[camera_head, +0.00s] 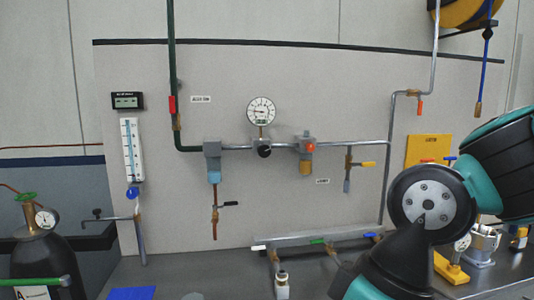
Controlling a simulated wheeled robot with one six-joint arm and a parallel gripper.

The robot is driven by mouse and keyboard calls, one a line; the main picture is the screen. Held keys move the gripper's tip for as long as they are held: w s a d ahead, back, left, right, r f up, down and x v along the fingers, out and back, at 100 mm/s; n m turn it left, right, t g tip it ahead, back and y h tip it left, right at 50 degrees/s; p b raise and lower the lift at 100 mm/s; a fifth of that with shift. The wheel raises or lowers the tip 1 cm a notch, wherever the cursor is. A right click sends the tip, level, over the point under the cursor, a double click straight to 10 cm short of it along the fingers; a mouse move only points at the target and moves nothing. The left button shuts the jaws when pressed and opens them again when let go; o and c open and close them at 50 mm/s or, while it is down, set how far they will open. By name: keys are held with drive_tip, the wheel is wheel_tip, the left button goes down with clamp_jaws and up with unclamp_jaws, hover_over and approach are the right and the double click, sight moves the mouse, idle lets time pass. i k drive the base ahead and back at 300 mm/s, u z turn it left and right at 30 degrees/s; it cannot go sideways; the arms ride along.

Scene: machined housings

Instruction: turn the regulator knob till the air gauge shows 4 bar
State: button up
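The round white air gauge (261,111) stands on a short stem above the pipe at the middle of the grey panel. Its dark needle appears to point to the left, but the scale figures are too small to read. The black regulator knob (264,151) sits just below the gauge, on the pipe line. Nothing touches the knob, and it is unobstructed in this view. My arm, teal and black, is in the right foreground, well to the right of the knob and gauge. My gripper is not in view.
A blue-bowled unit (213,165) is left of the knob; an amber-bowled unit (306,155) is right. A pipe manifold (310,238) stands low in front. The panel below the knob is mostly clear.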

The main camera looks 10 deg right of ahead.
sight(264, 151)
drive_tip(key=u, duration=0.3)
drive_tip(key=i, duration=1.15)
drive_tip(key=z, duration=0.45)
